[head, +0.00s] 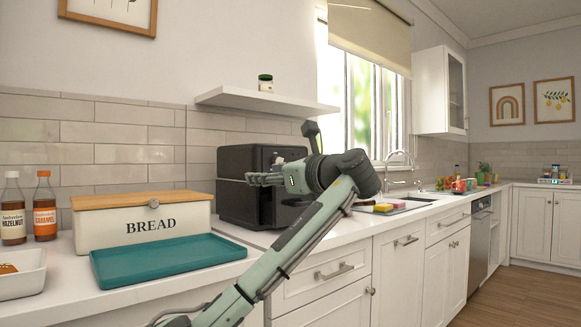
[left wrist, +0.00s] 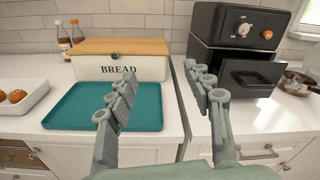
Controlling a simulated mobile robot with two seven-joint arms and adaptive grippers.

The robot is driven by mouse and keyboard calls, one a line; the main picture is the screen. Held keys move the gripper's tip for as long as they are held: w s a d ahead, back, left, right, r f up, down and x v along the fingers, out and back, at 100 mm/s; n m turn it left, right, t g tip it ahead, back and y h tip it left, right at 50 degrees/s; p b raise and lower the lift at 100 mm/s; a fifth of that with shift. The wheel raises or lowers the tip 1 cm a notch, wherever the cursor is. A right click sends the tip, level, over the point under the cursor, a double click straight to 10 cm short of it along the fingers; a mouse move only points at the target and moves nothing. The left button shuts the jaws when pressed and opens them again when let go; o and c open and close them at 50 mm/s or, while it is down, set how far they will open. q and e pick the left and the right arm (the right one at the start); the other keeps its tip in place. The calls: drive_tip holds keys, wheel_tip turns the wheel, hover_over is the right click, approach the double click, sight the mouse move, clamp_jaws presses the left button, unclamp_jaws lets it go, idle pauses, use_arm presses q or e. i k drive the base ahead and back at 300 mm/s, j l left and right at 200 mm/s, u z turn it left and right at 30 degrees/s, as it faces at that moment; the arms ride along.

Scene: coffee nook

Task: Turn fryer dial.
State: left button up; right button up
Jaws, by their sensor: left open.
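The black fryer (head: 238,160) stands on the counter against the tiled wall, partly hidden behind my left arm in the head view. In the left wrist view the fryer (left wrist: 204,48) is at the upper right. Its upper front carries a white dial (left wrist: 244,29) and, to the right, an orange-brown knob (left wrist: 267,36). My left gripper (head: 264,179) is open and empty in front of the fryer. In the left wrist view its fingers (left wrist: 160,84) are spread, apart from the dials. My right gripper is not in view.
Left of the fryer are a bread box (head: 92,229), a teal tray (head: 165,257), two syrup bottles (head: 44,206) and a white dish (head: 22,277). A wall shelf (head: 262,101) hangs above. A pan (left wrist: 298,80) stands right of the fryer.

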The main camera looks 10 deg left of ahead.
sight(276, 159)
drive_tip(key=i, duration=1.05)
